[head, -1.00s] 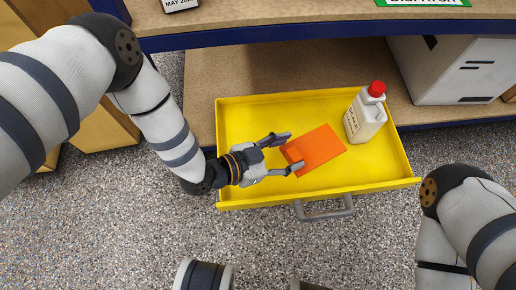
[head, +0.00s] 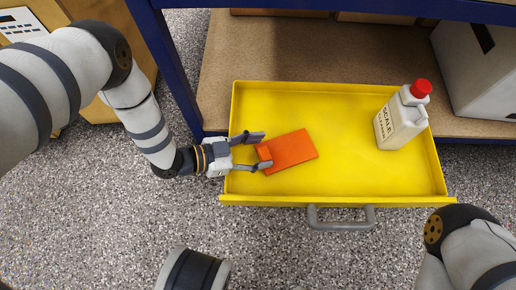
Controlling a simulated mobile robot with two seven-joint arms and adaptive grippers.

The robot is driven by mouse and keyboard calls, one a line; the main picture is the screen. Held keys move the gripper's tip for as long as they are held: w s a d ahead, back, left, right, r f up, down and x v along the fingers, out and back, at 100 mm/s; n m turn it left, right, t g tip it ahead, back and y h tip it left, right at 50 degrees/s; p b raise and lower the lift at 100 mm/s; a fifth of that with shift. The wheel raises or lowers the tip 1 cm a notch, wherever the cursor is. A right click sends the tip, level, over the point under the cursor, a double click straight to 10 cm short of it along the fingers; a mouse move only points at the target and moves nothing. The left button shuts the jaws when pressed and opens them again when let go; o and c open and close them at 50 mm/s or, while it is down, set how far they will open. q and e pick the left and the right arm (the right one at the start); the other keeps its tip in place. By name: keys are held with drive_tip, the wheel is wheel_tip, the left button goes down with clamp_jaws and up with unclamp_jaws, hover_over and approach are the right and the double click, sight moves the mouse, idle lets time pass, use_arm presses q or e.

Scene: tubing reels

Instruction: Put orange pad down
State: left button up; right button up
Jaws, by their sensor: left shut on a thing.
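The orange pad (head: 290,149) is a flat rectangle over the left part of the yellow drawer (head: 335,198). My left gripper (head: 263,151) reaches in over the drawer's left wall and is shut on the pad's left end, with one finger on each side. I cannot tell whether the pad touches the drawer floor or hangs a little above it. My right gripper is out of view; only part of my right arm shows at the lower right.
A white scale cleaner bottle (head: 401,120) with a red cap stands at the drawer's right end. The drawer floor between pad and bottle is clear. A grey handle (head: 341,222) is on the front. A blue shelf post (head: 172,70) rises behind left.

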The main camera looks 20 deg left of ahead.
use_arm(q)
drive_tip(key=o, duration=0.8)
drive_tip(key=shift+f, duration=0.1)
drive_tip(key=shift+o, duration=0.2)
drive_tip(key=shift+r, duration=0.2)
drive_tip(key=p+v, duration=0.4)
drive_tip(key=v, duration=0.8)
drive_tip(key=shift+p, duration=0.35)
drive_tip(key=shift+s+f, duration=0.1)
